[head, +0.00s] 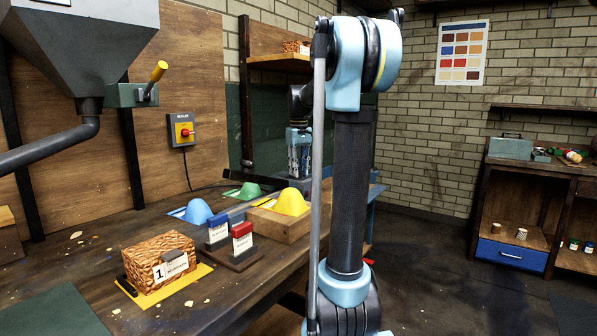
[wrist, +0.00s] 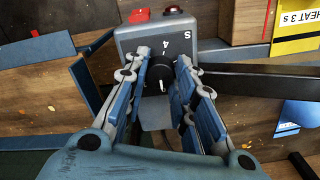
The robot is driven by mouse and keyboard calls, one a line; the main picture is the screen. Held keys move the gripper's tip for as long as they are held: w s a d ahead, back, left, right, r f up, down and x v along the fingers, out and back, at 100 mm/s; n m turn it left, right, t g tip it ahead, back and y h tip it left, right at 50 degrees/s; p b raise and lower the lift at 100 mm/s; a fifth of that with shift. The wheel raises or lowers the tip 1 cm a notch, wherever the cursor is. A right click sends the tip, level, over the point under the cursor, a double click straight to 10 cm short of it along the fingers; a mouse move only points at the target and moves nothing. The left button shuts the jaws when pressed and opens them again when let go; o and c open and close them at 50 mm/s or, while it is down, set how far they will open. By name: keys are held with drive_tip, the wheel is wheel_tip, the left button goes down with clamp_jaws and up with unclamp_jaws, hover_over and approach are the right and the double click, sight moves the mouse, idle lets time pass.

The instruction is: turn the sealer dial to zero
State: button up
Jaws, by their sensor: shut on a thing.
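The sealer dial (wrist: 153,82) is a black knob on the sealer's grey housing (wrist: 136,40) in the wrist view. I cannot tell which number the knob points to. In the head view my gripper (head: 299,150) points down at the far part of the bench, partly behind my arm, and the dial is hidden there.
A yellow "HEAT 3 s" card (wrist: 296,28) lies nearby. A red-and-yellow wall switch (head: 182,130) is behind.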

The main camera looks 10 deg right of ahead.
drive_tip(key=shift+w, duration=0.1)
drive_tip(key=o, duration=1.1)
wheel_tip(320, 180, up, 12)
drive_tip(key=shift+f, duration=0.1)
